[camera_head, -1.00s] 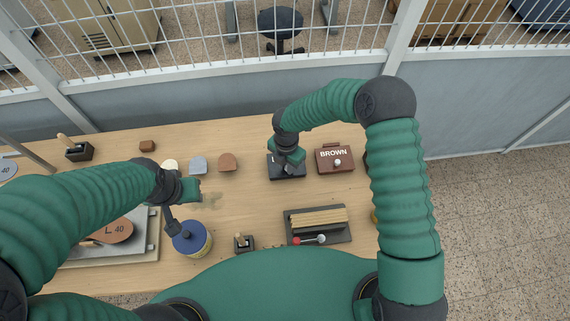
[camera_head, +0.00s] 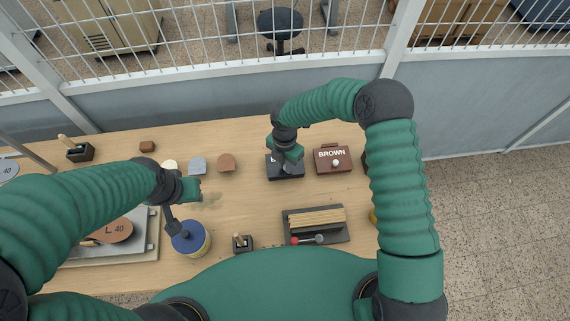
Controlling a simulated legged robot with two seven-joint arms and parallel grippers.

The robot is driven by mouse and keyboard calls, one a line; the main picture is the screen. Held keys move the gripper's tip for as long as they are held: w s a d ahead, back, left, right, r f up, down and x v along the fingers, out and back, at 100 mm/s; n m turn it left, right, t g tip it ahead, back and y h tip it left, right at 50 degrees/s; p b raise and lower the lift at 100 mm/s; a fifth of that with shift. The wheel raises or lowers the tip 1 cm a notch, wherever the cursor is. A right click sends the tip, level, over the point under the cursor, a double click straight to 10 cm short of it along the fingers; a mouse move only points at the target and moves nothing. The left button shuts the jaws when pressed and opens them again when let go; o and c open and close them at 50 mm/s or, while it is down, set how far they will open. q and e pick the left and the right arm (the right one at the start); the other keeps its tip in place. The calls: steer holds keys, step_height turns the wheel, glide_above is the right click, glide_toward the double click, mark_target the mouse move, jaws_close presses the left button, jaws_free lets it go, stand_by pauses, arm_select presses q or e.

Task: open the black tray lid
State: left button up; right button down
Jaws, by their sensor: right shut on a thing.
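The black tray (camera_head: 285,172) stands at the back middle of the table, left of the brown tray (camera_head: 333,160) labelled BROWN. Its lid looks closed, and part of a white letter shows at its left. My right gripper (camera_head: 289,163) is over the black tray and shut on a part of its lid, probably the knob, which the gripper hides. My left gripper (camera_head: 184,222) is above or beside the blue-topped can (camera_head: 189,237) at the front left. Its fingers are too small and dark to tell whether they are open.
A dark holder with wooden strips and a red-knobbed lever (camera_head: 315,226) lies in front of the black tray. A small black block (camera_head: 242,243) stands near the front edge. The table between is mostly clear.

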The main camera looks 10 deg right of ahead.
steer(key=shift+w+d+r+g, duration=0.2)
steer(key=shift+w+r+g, duration=0.2)
steer(key=shift+w, duration=0.1)
steer(key=w+g+b, duration=0.1)
steer(key=b, duration=0.2)
steer(key=g+b, duration=0.2)
steer(key=b, duration=0.2)
steer(key=shift+w+r+g, duration=0.3)
steer(key=shift+w+r, duration=0.05)
steer(key=shift+w, duration=0.05)
steer(key=shift+r+g+b, duration=0.3)
steer(key=shift+r+b, duration=0.15)
steer(key=shift+b, duration=0.1)
steer(key=shift+w+r, duration=0.1)
steer(key=shift+r, duration=0.1)
